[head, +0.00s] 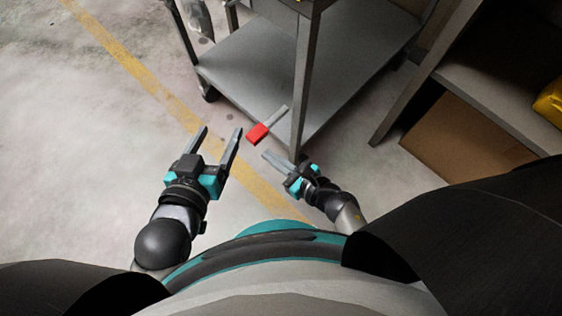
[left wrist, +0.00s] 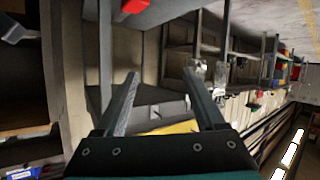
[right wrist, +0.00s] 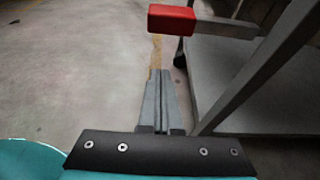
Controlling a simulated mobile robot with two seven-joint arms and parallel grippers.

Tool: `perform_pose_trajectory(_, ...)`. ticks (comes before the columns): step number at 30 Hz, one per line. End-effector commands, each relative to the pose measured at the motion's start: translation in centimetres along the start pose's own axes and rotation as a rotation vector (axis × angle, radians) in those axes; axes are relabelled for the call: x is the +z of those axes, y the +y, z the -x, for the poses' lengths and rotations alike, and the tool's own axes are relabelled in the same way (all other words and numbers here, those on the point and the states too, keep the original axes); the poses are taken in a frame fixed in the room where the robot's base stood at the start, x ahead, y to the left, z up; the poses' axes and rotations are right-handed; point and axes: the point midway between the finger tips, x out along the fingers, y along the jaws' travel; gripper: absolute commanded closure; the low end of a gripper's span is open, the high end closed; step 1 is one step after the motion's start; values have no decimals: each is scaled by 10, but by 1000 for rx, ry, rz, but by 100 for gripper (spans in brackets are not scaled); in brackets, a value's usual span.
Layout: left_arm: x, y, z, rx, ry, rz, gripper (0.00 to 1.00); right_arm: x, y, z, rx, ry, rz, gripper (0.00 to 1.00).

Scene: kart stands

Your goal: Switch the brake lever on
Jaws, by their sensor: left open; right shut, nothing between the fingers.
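The brake lever is a grey bar with a red end (head: 258,133), sticking out from the lower shelf of a grey metal cart (head: 250,75). In the right wrist view the red end (right wrist: 172,18) is at the top, beyond my fingertips. In the left wrist view a red piece (left wrist: 133,8) shows at the top edge. My left gripper (head: 222,131) is open and empty, left of the red end and apart from it. My right gripper (head: 266,154) is shut and empty, just below the red end in the head view; whether it touches is not clear.
A cart post (head: 302,85) stands right of the lever. A shelf with a cardboard box (head: 460,145) and a yellow item (head: 550,100) is at the right. The floor at the left is open, crossed by a yellow line (head: 130,65).

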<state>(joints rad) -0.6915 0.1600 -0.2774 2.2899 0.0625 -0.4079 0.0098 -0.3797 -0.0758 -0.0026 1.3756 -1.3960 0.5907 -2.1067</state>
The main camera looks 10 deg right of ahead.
Motion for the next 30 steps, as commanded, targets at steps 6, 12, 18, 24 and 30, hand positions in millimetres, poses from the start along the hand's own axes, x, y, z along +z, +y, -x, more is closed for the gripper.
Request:
perform_pose_trajectory(6, -3, 11, 0, 28, 115, 23, 29, 0, 0, -23, 1, -3, 0, 100)
perform_pose_trajectory(12, -6, 7, 1, 17, 76, 13, 29, 10, 1, -24, 1, 0, 1, 100)
perform_pose_trajectory(18, -1, -3, 1, -9, -33, -5, 29, 23, 0, -19, 1, 0, 1, 100)
perform_pose_trajectory(24, 4, -12, 4, -32, -124, -17, 29, 32, 1, -16, 1, 0, -1, 100)
perform_pose_trajectory(30, 8, -17, 6, -45, -175, -23, 29, 37, 0, -14, 1, 1, -1, 100)
